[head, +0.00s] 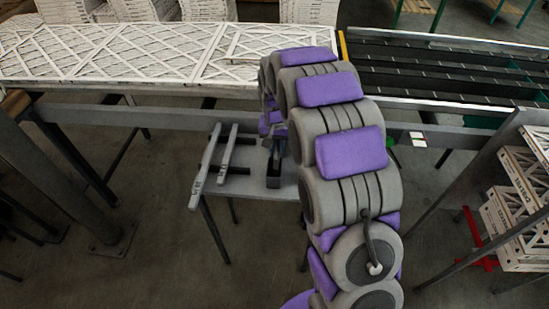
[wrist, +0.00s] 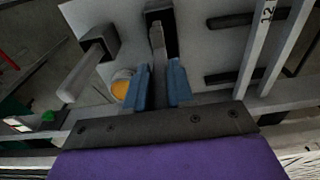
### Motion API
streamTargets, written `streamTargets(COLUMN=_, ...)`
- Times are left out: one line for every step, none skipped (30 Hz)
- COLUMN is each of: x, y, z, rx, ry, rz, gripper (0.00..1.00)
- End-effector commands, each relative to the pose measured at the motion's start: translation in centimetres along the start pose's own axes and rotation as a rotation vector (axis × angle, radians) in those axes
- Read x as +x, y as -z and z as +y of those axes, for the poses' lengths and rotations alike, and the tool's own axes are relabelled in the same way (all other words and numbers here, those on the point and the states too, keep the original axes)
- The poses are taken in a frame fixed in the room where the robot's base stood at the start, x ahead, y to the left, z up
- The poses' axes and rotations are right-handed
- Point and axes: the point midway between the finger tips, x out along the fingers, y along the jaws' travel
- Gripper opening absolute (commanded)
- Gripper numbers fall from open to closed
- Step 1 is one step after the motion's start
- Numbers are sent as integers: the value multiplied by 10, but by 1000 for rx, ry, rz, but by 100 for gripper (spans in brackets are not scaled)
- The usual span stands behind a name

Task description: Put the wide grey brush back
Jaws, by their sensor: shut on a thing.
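My gripper (wrist: 160,88) has blue fingers closed on a slim grey piece (wrist: 157,42), which looks like the handle of the grey brush. The piece runs from between the fingers to a dark block-shaped holder (wrist: 161,16) on the grey shelf (wrist: 210,35). I cannot tell whether it sits inside the holder or just over it, and no bristles show clearly. In the head view the dark holder (head: 273,180) stands on the shelf (head: 252,186), left of my arm. My arm hides part of the shelf there.
Two long pale bars (head: 207,160) lie across dark pegs at the shelf's left. In the wrist view, a second dark block with a grey cylinder (wrist: 88,72) and a yellow-orange round thing (wrist: 121,88) are close left of my fingers. White filters (head: 110,55) cover the conveyor behind.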

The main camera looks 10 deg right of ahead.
Motion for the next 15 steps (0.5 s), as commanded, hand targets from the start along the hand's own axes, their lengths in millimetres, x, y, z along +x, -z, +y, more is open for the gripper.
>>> streamTargets(x=9, y=-1, z=-2, rx=-2, ry=-2, rz=-1, gripper=0)
streamTargets(x=11, y=-2, z=-3, rx=-2, ry=-3, rz=1, gripper=0)
streamTargets(x=14, y=-2, z=-4, rx=-2, ry=-3, rz=3, gripper=0)
streamTargets(x=16, y=-2, z=-5, rx=-3, ry=-3, rz=4, gripper=0)
streamTargets(x=18, y=-3, z=-5, rx=-3, ry=-4, rz=4, gripper=0)
streamTargets(x=22, y=-3, z=-6, rx=-3, ry=-5, rz=4, gripper=0)
streamTargets(x=26, y=-4, z=-6, rx=-3, ry=-5, rz=4, gripper=0)
streamTargets(x=30, y=-5, z=-7, rx=-3, ry=-6, rz=3, gripper=0)
streamTargets(x=36, y=-5, z=-7, rx=-3, ry=-7, rz=3, gripper=0)
streamTargets(x=40, y=-5, z=-7, rx=-3, ry=-6, rz=2, gripper=0)
streamTargets(x=44, y=-5, z=-7, rx=-3, ry=-6, rz=3, gripper=0)
streamTargets(x=47, y=-5, z=-6, rx=-3, ry=-5, rz=4, gripper=0)
streamTargets(x=48, y=-5, z=-5, rx=-2, ry=-4, rz=5, gripper=0)
streamTargets(x=48, y=-4, z=-5, rx=-2, ry=-3, rz=5, gripper=0)
streamTargets(x=48, y=-4, z=-5, rx=-2, ry=-2, rz=6, gripper=0)
